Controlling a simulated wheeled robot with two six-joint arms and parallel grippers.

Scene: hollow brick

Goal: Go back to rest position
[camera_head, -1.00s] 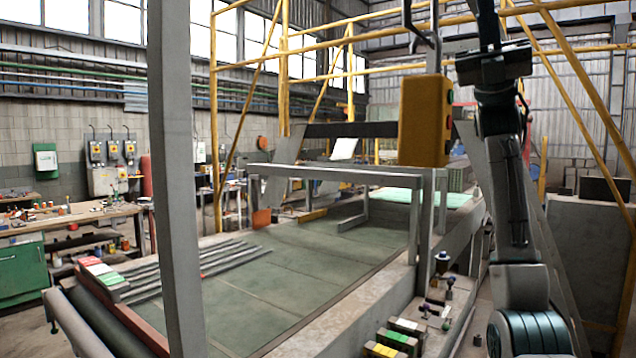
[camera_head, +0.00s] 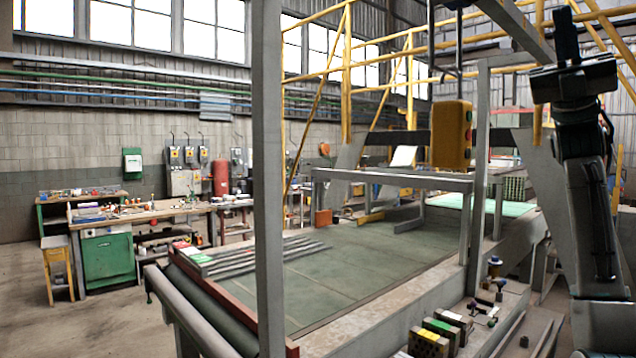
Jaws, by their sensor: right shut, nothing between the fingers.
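My right arm rises along the right edge of the view, with its dark gripper (camera_head: 568,40) at the top pointing up. The gripper is shut and holds nothing. It is to the right of the hanging yellow control box (camera_head: 451,134) and apart from it. My left gripper is not in view.
A long machine bed (camera_head: 350,265) with a grey frame fills the middle. A grey post (camera_head: 268,180) stands close in front. Several small boxes (camera_head: 440,330) and knobs sit at the lower right. A workbench (camera_head: 140,212) stands at the left, with open floor before it.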

